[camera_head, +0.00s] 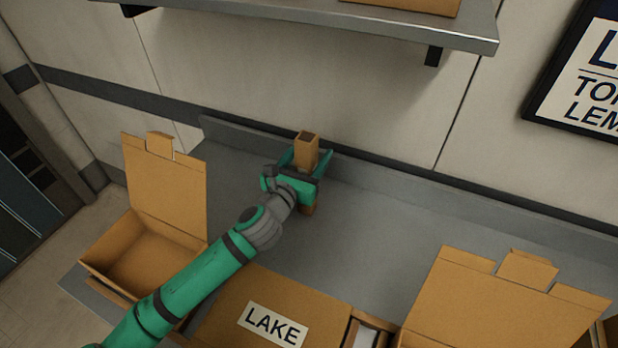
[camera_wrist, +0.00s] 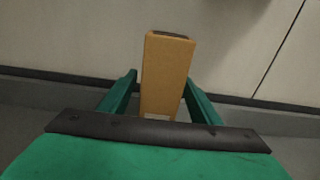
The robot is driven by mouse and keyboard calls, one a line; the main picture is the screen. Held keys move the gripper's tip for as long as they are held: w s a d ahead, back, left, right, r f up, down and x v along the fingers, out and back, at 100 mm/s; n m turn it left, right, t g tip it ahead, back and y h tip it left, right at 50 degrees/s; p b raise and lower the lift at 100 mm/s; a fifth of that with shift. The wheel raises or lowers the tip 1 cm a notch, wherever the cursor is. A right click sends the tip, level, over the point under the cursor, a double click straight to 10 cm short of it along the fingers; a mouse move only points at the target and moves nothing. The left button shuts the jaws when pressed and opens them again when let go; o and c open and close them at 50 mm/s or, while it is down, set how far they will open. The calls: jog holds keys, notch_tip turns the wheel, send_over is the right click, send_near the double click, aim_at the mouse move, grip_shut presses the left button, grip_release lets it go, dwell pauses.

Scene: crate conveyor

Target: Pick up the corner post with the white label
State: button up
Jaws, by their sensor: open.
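The corner post (camera_head: 306,150) is a tall, narrow brown cardboard piece standing upright on the grey table near the back wall. In the wrist view the post (camera_wrist: 165,72) rises between my two green fingers, with a gap on each side. A small pale patch shows low on its face there, mostly hidden behind my gripper's dark edge; I cannot read it. My gripper (camera_head: 312,160) is open around the post, and its fingers do not appear to touch it. In the wrist view my gripper (camera_wrist: 166,100) is also open.
An open cardboard box (camera_head: 150,262) stands at the left, and another open box (camera_head: 480,305) at the front right. A closed box labelled LAKE (camera_head: 235,312) lies at the front. A grey shelf (camera_head: 330,18) hangs above. The table's right-middle (camera_head: 400,215) is clear.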

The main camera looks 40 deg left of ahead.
jog(key=shift+x, duration=0.8)
jog(key=shift+w, duration=0.1)
grip_shut()
jog(key=shift+r, duration=0.15)
